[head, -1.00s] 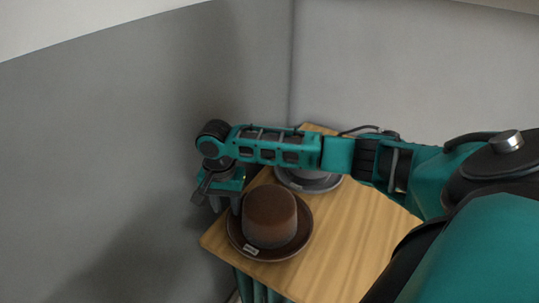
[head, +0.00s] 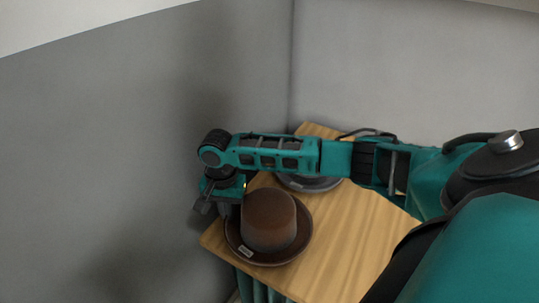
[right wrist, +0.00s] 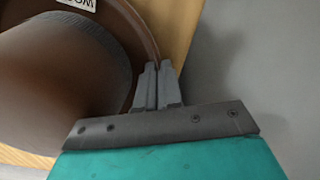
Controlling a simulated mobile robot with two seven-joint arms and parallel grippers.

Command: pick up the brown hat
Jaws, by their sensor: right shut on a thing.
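The brown hat (head: 269,220) sits crown up near the left corner of the wooden table, with a small white label on its brim. It also fills the left of the right wrist view (right wrist: 55,85). My right gripper (head: 229,211) is at the left edge of the hat's brim. In the right wrist view its fingers (right wrist: 155,82) are close together, shut on the brim. My left gripper is in neither view.
A grey hat (head: 312,184) lies farther back on the wooden table (head: 350,235), partly hidden by my right arm. Grey walls (head: 120,130) stand close at the left and behind. The table's front right part is clear.

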